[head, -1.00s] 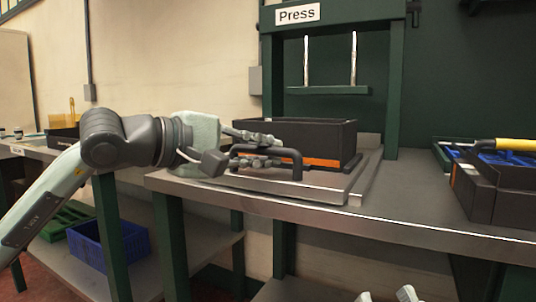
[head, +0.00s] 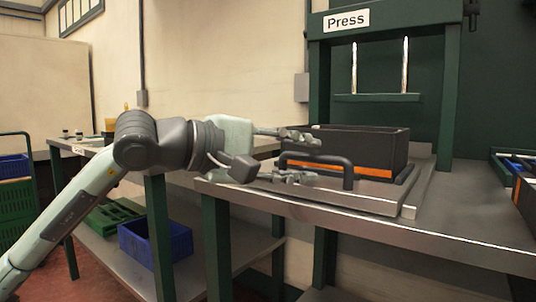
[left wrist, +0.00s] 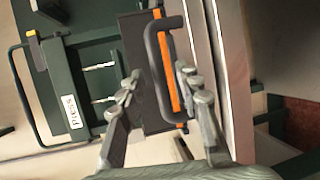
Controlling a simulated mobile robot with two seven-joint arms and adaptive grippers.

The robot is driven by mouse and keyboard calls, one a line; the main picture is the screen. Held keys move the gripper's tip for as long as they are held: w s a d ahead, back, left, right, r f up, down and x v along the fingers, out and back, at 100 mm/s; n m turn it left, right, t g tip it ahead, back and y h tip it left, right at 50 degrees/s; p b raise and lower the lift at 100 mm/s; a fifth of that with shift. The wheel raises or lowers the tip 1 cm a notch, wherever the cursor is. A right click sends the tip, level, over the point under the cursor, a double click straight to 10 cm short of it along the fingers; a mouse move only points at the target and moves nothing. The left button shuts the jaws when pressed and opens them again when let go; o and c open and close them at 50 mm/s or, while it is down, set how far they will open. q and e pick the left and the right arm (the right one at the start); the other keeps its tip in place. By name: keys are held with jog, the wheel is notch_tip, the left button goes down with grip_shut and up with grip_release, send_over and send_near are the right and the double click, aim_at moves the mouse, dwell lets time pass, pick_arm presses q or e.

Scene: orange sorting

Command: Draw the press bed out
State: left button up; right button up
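The press bed is a flat metal plate (head: 377,197) under the green press (head: 455,100), labelled "Press". A dark open box (head: 385,146) with an orange stripe sits on it. A dark U-shaped handle (head: 349,178) stands at the front of the bed; it also shows in the left wrist view (left wrist: 150,45). My left gripper (head: 305,157) is open at the handle's left part, one finger above it and one below in the head view. In the left wrist view the handle lies between the spread fingers (left wrist: 160,80). My right gripper is out of view.
The bed rests on a metal-topped workbench (head: 470,225), with bare top to its right. Blue and dark trays (head: 515,165) stand at the right edge. A blue crate (head: 155,240) and a green crate (head: 112,214) lie on the lower shelf at left.

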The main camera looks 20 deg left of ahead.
pick_arm(q)
jog(key=v, duration=0.9)
jog(key=shift+s, duration=0.15)
jog(key=shift+a, duration=0.1)
